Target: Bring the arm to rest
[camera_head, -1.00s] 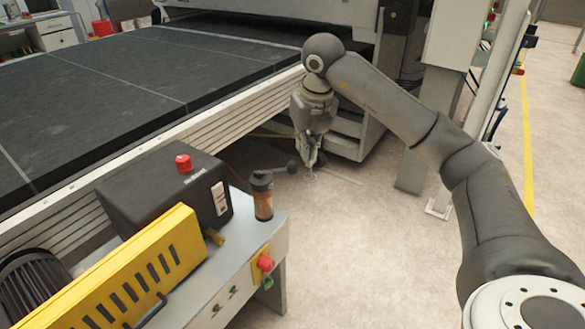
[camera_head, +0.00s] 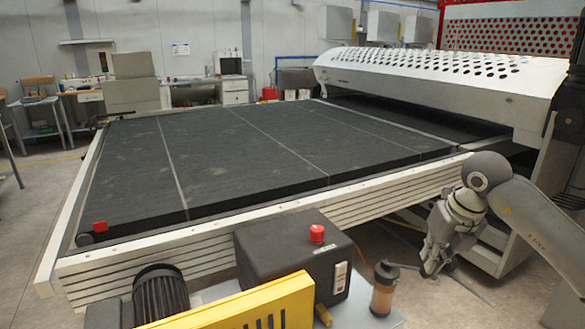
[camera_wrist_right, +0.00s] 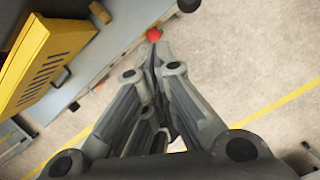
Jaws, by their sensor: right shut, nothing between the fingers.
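My right arm (camera_head: 545,222) comes in from the right edge of the head view. Its gripper (camera_head: 430,272) hangs pointing down, just right of the brown cylindrical container on the small machine table. In the right wrist view the fingers of my right gripper (camera_wrist_right: 155,50) are together with nothing held between them. The floor shows beneath them. My left gripper is in neither view.
The large black conveyor bed (camera_head: 270,150) fills the middle. A black box with a red button (camera_head: 317,233), a yellow guard (camera_head: 235,308) and the brown container (camera_head: 384,288) stand close at front. Open floor (camera_wrist_right: 240,60) lies beside the table.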

